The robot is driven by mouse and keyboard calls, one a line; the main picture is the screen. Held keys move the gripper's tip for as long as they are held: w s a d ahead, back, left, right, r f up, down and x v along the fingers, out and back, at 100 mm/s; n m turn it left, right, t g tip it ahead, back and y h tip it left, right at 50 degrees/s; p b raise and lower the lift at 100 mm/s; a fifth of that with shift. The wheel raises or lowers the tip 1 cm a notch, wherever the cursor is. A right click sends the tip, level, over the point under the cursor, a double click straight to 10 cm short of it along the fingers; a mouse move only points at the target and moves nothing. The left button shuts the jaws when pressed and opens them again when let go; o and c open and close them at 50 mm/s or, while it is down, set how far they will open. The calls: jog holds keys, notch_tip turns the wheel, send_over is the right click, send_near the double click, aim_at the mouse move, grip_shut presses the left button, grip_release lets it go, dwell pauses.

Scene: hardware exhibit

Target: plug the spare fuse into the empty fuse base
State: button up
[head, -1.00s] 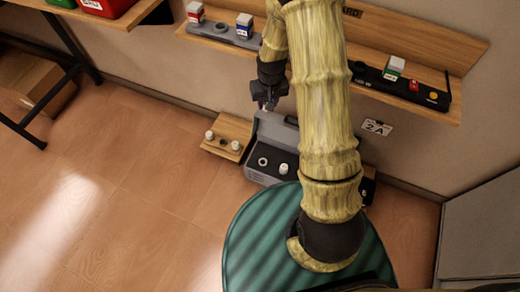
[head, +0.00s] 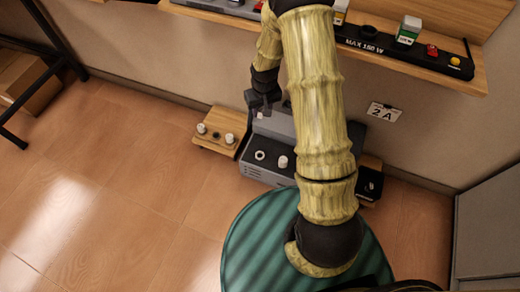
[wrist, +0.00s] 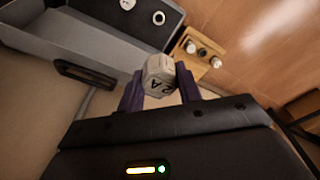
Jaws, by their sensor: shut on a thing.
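My gripper (wrist: 159,88) is shut on a pale fuse (wrist: 158,72) marked "2 A", held between its two purple fingers. In the head view my gripper (head: 263,111) is above the back of a grey case (head: 262,176), near the wall. The case's dark top (wrist: 146,28) carries a white ring-shaped socket (head: 259,155), which looks empty, and a white fuse (head: 282,161) beside it. The ring also shows in the wrist view (wrist: 158,18). The held fuse is apart from the case.
A wooden board (head: 209,143) left of the case bears two white knobs with a dark round piece (head: 215,135) between them. A shelf (head: 465,78) with several devices runs above. Open floor (head: 130,175) lies left.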

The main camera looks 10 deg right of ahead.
notch_tip(320, 180, down, 27)
jog(key=w+n+b, duration=0.2)
jog(key=b, duration=1.9)
jog(key=shift+w, duration=0.4)
notch_tip(320, 180, down, 4)
jog(key=b, duration=0.4)
jog(key=shift+f, duration=0.1)
jog(key=shift+f+b, duration=0.4)
jog(key=shift+f, duration=0.25)
jog(key=shift+f+p, duration=0.15)
jog(key=shift+p, duration=0.4)
jog(key=shift+f, duration=0.95)
dwell(0.7)
